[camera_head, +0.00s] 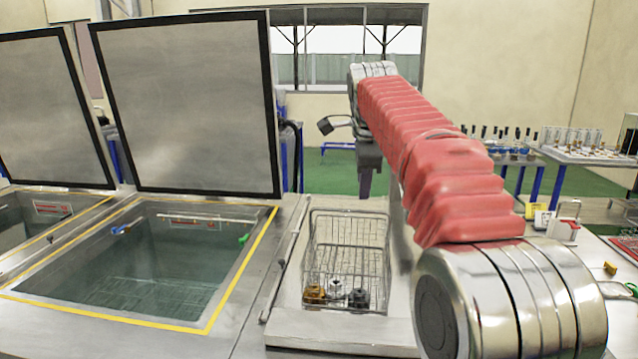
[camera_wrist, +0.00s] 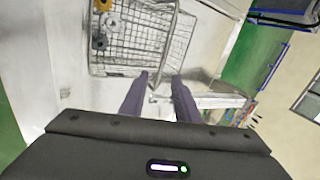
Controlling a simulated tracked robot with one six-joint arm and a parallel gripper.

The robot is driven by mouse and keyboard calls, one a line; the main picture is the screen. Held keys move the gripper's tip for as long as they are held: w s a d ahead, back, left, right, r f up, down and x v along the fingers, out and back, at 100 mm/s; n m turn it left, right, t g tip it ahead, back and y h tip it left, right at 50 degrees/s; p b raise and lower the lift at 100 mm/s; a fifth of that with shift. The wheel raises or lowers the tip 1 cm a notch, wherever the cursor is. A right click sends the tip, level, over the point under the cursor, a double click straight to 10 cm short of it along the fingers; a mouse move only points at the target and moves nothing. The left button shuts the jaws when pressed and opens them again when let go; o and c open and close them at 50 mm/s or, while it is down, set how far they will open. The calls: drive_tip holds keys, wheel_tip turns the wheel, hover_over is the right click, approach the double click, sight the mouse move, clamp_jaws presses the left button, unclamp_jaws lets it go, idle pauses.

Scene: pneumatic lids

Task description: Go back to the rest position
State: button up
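My gripper shows in the wrist view (camera_wrist: 160,76) with its two dark fingers apart and nothing between them. In the head view my arm reaches out from the lower right, and the wrist end hangs behind the wire basket (camera_head: 346,228), above it and apart from it. The basket sits on a pale tray beside the tank and holds a gold part (camera_head: 315,294), a silver part (camera_head: 336,289) and a black part (camera_head: 358,298). In the wrist view the basket (camera_wrist: 172,50) lies beyond my fingertips.
A large tank (camera_head: 160,255) of liquid has its lid (camera_head: 190,105) standing open. A second tank at the left also has a raised lid (camera_head: 45,110). Benches with bottles (camera_head: 505,140) and racks (camera_head: 580,150) stand at the back right.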

drive_tip(key=s+f+n+g, duration=0.1)
drive_tip(key=s+f+n, duration=0.6)
drive_tip(key=f+n, duration=0.35)
drive_tip(key=s+f+n, duration=0.3)
drive_tip(key=s, duration=0.8)
drive_tip(key=s+f+n, duration=0.2)
drive_tip(key=s+f, duration=0.2)
drive_tip(key=s, duration=0.7)
drive_tip(key=s+f+n+y, duration=0.1)
drive_tip(key=s+f+n, duration=0.2)
drive_tip(key=s, duration=0.7)
drive_tip(key=shift+s+a+f+n+t, duration=0.15)
drive_tip(key=shift+s+f+n+t, duration=0.2)
drive_tip(key=shift+s+f+t, duration=0.1)
